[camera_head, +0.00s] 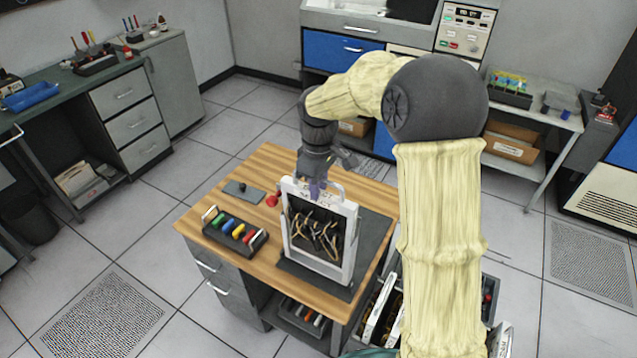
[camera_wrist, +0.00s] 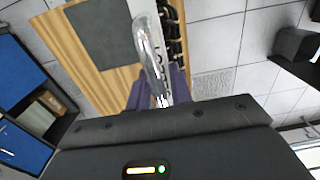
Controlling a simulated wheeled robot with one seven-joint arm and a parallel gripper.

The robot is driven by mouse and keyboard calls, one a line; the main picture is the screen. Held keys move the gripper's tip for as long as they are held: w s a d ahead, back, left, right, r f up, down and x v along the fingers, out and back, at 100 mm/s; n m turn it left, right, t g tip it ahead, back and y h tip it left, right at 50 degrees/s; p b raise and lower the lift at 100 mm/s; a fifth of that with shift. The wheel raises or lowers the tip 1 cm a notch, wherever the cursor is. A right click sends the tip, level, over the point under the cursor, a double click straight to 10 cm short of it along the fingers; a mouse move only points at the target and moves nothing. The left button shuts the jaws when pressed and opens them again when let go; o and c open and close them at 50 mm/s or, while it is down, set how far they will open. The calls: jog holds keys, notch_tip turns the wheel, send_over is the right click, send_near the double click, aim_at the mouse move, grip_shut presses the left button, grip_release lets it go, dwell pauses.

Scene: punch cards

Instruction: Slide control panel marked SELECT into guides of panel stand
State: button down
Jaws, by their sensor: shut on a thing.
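The SELECT control panel (camera_head: 318,196) is a white-framed board with dark looped wires on its face. It stands upright at the panel stand (camera_head: 348,274), which has pale uprights and a dark base on the wooden table. How far the panel sits in the guides cannot be told. My gripper (camera_head: 315,188) is at the panel's top edge, its purple fingers shut on the panel's metal handle. In the wrist view, the handle (camera_wrist: 147,45) runs down between the fingertips (camera_wrist: 160,95), beside the white top edge of the panel (camera_wrist: 203,60). The fingers hide part of the handle.
A rack of coloured-handled items (camera_head: 235,235) stands left of the stand. A small grey plate with a black knob (camera_head: 243,193) and a red knob (camera_head: 272,200) lie behind it. A dark mat (camera_head: 372,240) lies right of the stand. Several panels (camera_head: 380,310) stand below, at right.

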jog(key=shift+f, duration=0.45)
jog(key=shift+f+b, duration=1)
jog(key=shift+f, duration=0.3)
jog(key=c, duration=1.2)
grip_release()
jog(key=shift+s, duration=0.1)
jog(key=shift+o, duration=0.2)
notch_tip(320, 180, up, 17)
jog(key=b, duration=0.1)
jog(key=shift+r+b, duration=0.2)
jog(key=shift+b, duration=0.1)
